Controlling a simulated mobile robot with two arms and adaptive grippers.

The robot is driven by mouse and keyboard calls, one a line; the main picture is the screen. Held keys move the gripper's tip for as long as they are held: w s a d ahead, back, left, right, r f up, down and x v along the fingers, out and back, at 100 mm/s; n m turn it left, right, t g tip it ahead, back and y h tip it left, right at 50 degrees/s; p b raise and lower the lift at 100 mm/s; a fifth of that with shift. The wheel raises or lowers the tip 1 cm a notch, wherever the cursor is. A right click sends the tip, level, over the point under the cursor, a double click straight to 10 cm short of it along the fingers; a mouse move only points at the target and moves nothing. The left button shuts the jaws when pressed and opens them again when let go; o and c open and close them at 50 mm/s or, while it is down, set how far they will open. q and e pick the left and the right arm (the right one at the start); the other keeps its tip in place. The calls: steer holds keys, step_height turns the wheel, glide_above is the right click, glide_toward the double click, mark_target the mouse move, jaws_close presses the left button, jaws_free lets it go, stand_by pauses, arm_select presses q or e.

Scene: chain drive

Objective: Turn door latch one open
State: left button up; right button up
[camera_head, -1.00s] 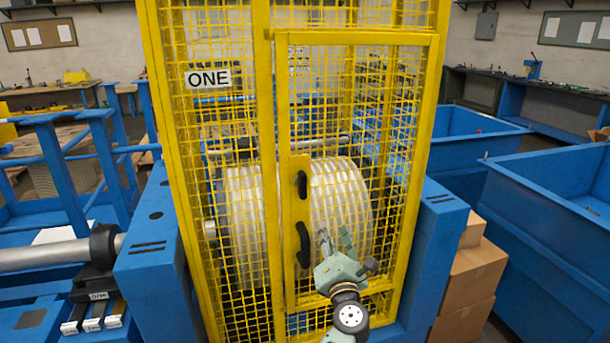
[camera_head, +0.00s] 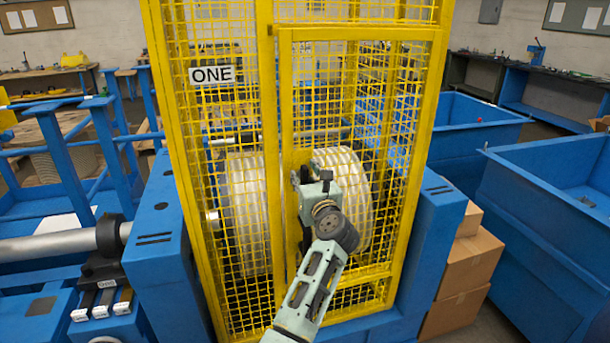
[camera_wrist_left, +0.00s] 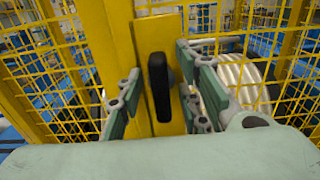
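Door latch one is a short black upright piece on a yellow plate (camera_wrist_left: 172,33) of the cage door (camera_head: 362,38). In the left wrist view the latch (camera_wrist_left: 159,88) stands upright between the fingers of my left gripper (camera_wrist_left: 157,78). The fingers are open, one on each side, with a visible gap at the left; contact at the right cannot be told. In the head view my left gripper (camera_head: 308,182) is at the latch and covers most of it. The lower black door handle is largely hidden behind my left arm. My right gripper is not in view.
The yellow mesh cage carries a sign reading ONE (camera_head: 212,75) and encloses a ribbed metal drum (camera_head: 245,205). Blue bins (camera_head: 545,215) and cardboard boxes (camera_head: 465,265) stand at the right. A grey shaft (camera_head: 50,248) lies at the left.

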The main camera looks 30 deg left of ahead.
arm_select(q)
steer(key=c, duration=0.8)
jaws_close()
